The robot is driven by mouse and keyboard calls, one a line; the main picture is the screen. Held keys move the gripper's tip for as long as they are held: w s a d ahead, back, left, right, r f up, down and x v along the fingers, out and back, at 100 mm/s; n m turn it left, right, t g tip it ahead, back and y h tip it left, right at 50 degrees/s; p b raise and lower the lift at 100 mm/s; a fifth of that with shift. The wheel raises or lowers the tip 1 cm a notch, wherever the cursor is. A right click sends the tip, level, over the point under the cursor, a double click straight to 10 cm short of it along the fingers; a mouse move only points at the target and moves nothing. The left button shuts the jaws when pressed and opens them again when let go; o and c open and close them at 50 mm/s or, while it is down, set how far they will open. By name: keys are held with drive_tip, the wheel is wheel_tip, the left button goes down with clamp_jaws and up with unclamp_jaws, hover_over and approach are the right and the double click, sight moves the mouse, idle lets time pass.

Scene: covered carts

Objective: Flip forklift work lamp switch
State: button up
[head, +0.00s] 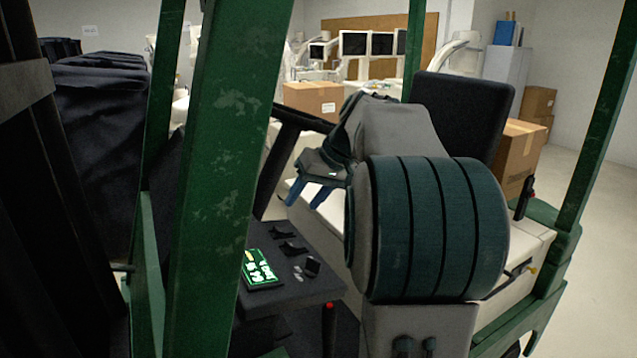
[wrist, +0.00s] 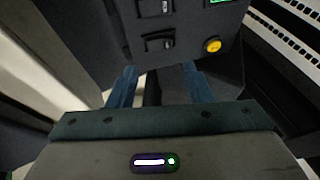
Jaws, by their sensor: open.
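The forklift's dark dash panel (head: 295,291) carries several small black switches, among them one rocker switch (head: 293,249) in the middle of the row. No label shows which is the work lamp switch. My gripper (head: 306,203) is open and empty, its blue fingers pointing down above the panel's far side. In the wrist view, a black rocker switch (wrist: 158,43) in a raised frame lies just beyond and between the fingertips (wrist: 160,70). A second switch (wrist: 155,7) sits above it at the picture edge. I see no contact with either.
A green lit display (head: 262,270) and a yellow round button (wrist: 212,45) sit near the switches. The steering wheel (head: 300,118) is close behind my gripper. A thick green post (head: 215,160) stands left of the panel. The black seat back (head: 463,110) is behind my arm.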

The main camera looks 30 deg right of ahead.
drive_tip(key=v, duration=0.6)
idle(0.4)
